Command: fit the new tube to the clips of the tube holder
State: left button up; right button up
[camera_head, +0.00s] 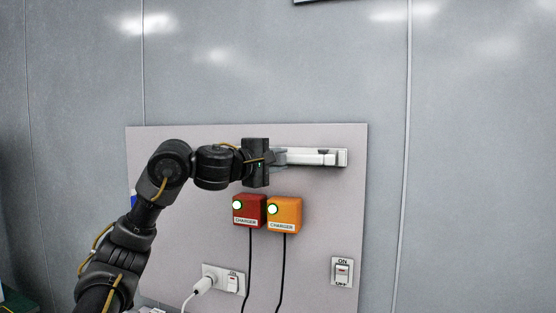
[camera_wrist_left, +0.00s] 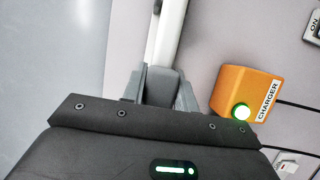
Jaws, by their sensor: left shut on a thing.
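The tube holder (camera_head: 341,157) is a pale horizontal fixture on the light wall panel, with a small dark clip near its right end. The white tube (camera_head: 308,159) lies along the front of the holder; it also shows in the left wrist view (camera_wrist_left: 171,38), running up from between the fingers. My left gripper (camera_head: 279,158) is at the holder's left end, shut on the tube. Its grey fingers (camera_wrist_left: 160,88) show in the left wrist view. My gripper hides the tube's left part, and I cannot tell whether the tube is seated in the clips. My right gripper is not in view.
A red charger box (camera_head: 249,211) and an orange charger box (camera_head: 284,214) with lit green lamps sit just below the holder, cables hanging down. A wall switch (camera_head: 342,272) is at lower right. A socket (camera_head: 213,277) with a white plug is at lower left.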

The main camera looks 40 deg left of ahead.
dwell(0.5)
pick_arm(q)
jog(key=shift+w+a+p, duration=0.15)
jog(key=shift+w+a, duration=0.1)
jog(key=shift+w, duration=0.45)
jog(key=shift+w+a+p, duration=0.15)
jog(key=shift+w+a, duration=0.05)
jog(key=shift+w, duration=0.5)
dwell(0.8)
jog(key=shift+w+a, duration=0.1)
jog(key=shift+w+a, duration=0.15)
jog(key=shift+w, duration=0.45)
jog(key=o, duration=1.1)
jog(key=shift+c, duration=0.2)
